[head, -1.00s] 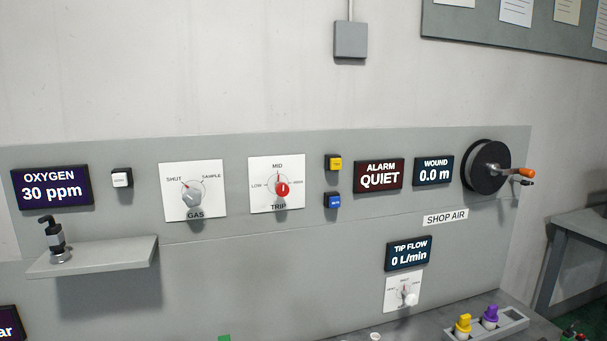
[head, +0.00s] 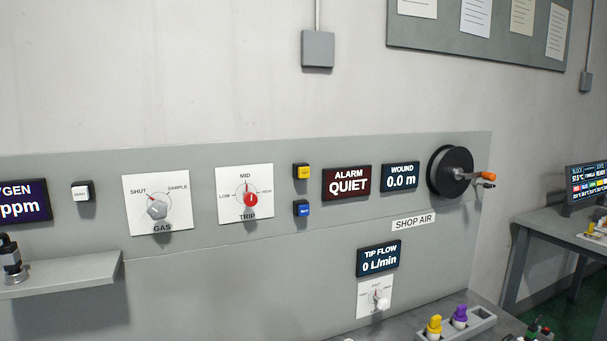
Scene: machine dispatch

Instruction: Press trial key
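A yellow key (head: 301,172) and a blue key (head: 301,208) sit one above the other on the grey panel, left of the alarm display. A white key (head: 82,191) sits farther left, beside the oxygen display. The lettering on these keys is too small to read, so I cannot tell which is the trial key. The alarm display (head: 347,183) reads QUIET. The red trip knob (head: 250,199) points to MID.
The gas dial (head: 157,209) points to SHUT. A reel with an orange-handled crank (head: 452,172) sticks out at the panel's right end. A shelf (head: 62,274) juts out at lower left. A tray (head: 482,322) holds yellow and purple items. A side table with a monitor (head: 587,185) stands at right.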

